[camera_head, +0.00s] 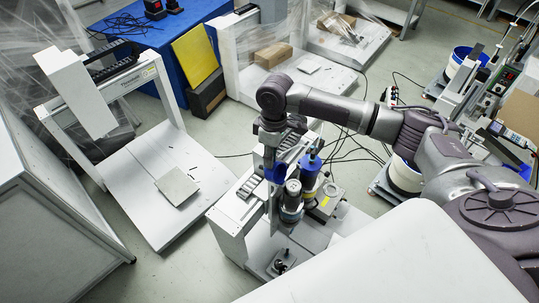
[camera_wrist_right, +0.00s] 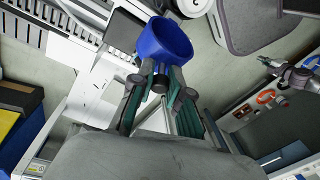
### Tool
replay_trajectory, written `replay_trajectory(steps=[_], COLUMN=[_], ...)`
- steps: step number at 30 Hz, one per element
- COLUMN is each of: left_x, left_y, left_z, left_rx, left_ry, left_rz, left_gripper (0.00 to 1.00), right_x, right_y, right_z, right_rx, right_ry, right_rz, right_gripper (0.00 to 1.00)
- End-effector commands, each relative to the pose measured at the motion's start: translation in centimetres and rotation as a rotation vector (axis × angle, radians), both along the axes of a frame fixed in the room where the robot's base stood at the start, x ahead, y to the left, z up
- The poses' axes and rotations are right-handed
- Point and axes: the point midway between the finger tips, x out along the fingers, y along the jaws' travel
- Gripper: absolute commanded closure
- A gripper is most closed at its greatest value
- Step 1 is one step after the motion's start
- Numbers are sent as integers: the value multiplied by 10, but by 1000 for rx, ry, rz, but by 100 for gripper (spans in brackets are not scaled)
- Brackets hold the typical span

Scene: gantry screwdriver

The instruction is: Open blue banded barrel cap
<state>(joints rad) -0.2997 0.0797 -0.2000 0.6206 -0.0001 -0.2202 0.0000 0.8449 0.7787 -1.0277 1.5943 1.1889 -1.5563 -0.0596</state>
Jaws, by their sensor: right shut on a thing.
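My right gripper (camera_head: 274,160) hangs at the end of the arm from the right, above the gantry machine (camera_head: 232,222). In the right wrist view its fingers (camera_wrist_right: 158,84) are closed on the narrow dark end of a blue cup-shaped piece (camera_wrist_right: 165,40). The piece also shows in the head view (camera_head: 276,173). Whether it is a barrel cap is not clear. A white barrel with a blue band (camera_head: 462,60) stands at the upper right, well apart from the gripper. Another pale barrel (camera_head: 404,176) is partly hidden by my arm. My left gripper is not in view.
A blue-topped cylinder (camera_head: 309,170) stands on the machine close beside the held piece. A white gantry frame (camera_head: 125,92) is at left. Cables (camera_head: 355,148) lie on the floor. A bench with tools (camera_head: 505,125) is at right.

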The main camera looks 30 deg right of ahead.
Motion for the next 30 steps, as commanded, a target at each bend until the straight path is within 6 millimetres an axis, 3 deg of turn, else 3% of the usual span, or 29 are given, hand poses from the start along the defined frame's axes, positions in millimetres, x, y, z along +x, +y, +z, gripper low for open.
replay_trajectory(steps=[3, 10, 15, 24, 25, 30], left_x=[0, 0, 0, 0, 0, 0], left_y=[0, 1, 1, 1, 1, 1], left_z=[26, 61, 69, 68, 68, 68], left_rx=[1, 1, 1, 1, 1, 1], left_ry=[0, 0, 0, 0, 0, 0], left_rz=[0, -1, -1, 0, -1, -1], left_gripper=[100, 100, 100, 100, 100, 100], right_x=[-9, -25, -30, -31, -31, -30], right_y=[-5, -11, -14, -15, -15, -14], right_z=[10, 16, 13, 10, 10, 10], right_rx=[33, 98, 97, 94, 94, 96], right_ry=[-66, -203, -204, -200, -200, -202], right_rz=[-3, -1, -1, 0, -1, -1], right_gripper=[100, 100, 100, 100, 82, 57])
